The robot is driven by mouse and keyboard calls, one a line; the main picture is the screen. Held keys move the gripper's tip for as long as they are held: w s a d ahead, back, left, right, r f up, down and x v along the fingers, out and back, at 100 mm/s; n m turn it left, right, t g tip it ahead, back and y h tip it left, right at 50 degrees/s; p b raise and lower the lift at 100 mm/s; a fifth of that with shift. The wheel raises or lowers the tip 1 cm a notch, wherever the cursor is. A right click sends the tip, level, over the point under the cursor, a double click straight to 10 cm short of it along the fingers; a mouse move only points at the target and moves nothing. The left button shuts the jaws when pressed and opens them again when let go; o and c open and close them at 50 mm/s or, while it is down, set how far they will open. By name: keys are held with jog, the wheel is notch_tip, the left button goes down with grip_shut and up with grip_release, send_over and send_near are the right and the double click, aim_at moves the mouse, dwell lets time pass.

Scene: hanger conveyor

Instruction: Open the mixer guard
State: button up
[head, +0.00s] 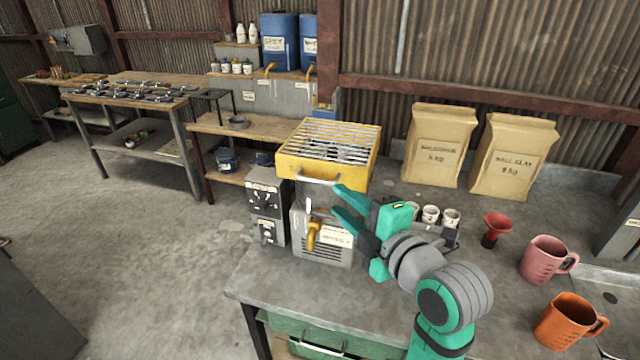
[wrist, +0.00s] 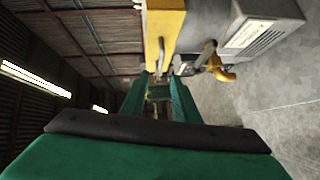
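The mixer (head: 322,238) stands on the grey workbench, with a yellow top section. Its barred guard (head: 330,136) lies flat and closed over the top, with mixer parts partly visible through the bars. A metal handle (head: 318,180) is on the front yellow side; in the wrist view a handle (wrist: 161,54) shows on the yellow side just beyond my fingers. My gripper (head: 334,198) is open in front of the mixer, its two green fingers apart and pointing at the handle area. Nothing is seen between the fingers (wrist: 160,92). Whether a fingertip touches the handle is unclear.
A control box (head: 266,212) stands left of the mixer, and a yellow spout (head: 313,236) sticks out in front. White cups (head: 431,214), a red funnel (head: 495,228), two mugs (head: 546,260) and two paper sacks (head: 440,146) stand to the right. The front bench surface is clear.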

aim_at(317, 182)
jog(key=x, duration=1)
grip_shut()
